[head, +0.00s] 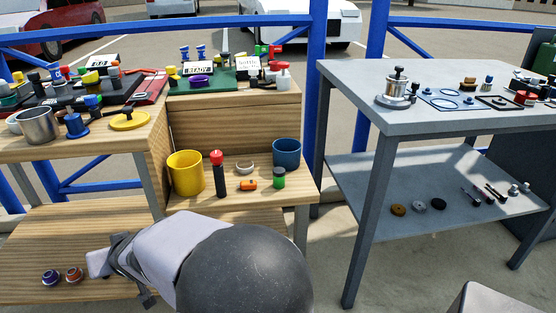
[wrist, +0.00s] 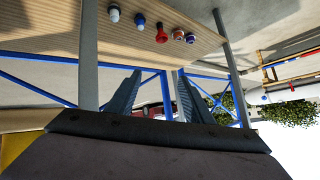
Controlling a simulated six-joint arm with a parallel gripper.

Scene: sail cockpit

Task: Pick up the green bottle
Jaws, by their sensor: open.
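A small green bottle (head: 278,178) with a dark top stands upright on the raised wooden shelf in the head view. It is to the right of an orange item and in front of a blue cup. My gripper (wrist: 158,72) shows in the wrist view with its two fingers apart and nothing between them. In the head view my arm is low in front of the wooden bench, to the left of the bottle and apart from it. The bottle is not visible in the wrist view.
A yellow cup (head: 185,172), a black bottle with a red top (head: 218,174), the orange item (head: 248,184) and the blue cup (head: 286,153) share the bottle's shelf. A grey table (head: 430,115) stands at right. Blue railings run behind.

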